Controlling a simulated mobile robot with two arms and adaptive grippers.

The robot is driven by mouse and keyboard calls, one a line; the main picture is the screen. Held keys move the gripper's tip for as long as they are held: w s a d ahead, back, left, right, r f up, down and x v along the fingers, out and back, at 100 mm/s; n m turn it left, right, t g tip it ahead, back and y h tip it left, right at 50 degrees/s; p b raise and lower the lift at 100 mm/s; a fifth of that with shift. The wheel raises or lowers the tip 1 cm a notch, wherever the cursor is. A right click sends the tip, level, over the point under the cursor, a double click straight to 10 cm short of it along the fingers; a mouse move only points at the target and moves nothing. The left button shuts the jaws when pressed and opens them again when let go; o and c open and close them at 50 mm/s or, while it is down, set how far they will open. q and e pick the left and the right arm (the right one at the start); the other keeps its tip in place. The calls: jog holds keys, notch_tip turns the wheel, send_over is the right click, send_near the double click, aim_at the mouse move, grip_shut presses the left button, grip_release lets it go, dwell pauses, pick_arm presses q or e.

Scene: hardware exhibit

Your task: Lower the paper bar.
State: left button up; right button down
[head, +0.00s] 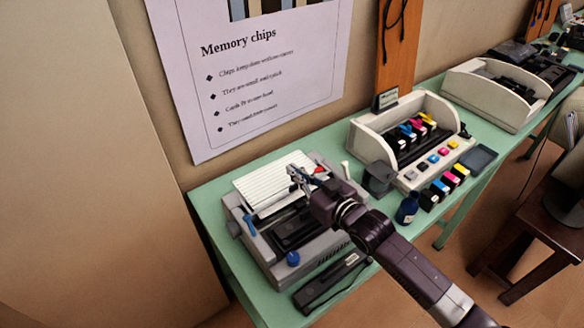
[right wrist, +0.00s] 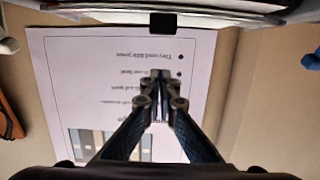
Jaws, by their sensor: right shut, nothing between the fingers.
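The grey printer or typewriter (head: 270,262) stands at the left end of the green table, with a ribbed white panel (head: 268,187) at its back. My right gripper (head: 296,172) is shut and empty over the back of the machine, by the panel's right part. Its closed fingertips show in the right wrist view (right wrist: 160,76). There, a pale edge with a black block (right wrist: 162,22) runs across the top, apart from the fingertips in the picture. I cannot tell the paper bar clearly from the machine's other parts. My left gripper is not in view.
A poster (head: 262,112) hangs on the wall close behind the machine. A dark cup (head: 379,179), a blue bottle (head: 408,207) and a printer with coloured cartridges (head: 366,146) stand to the right. A dark bar-like object (head: 333,282) lies in front.

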jog(key=s+d, duration=0.1)
jog(key=s, duration=0.1)
jog(key=s+d+b, duration=0.1)
jog(key=s+d, duration=0.1)
jog(key=s+d+f+b, duration=0.1)
jog(key=s, duration=0.1)
jog(key=shift+s+d, duration=0.2)
jog(key=shift+s, duration=0.05)
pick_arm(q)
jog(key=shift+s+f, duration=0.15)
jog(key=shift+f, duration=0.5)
pick_arm(e)
jog(key=shift+v, duration=0.8)
jog(key=shift+f, duration=0.25)
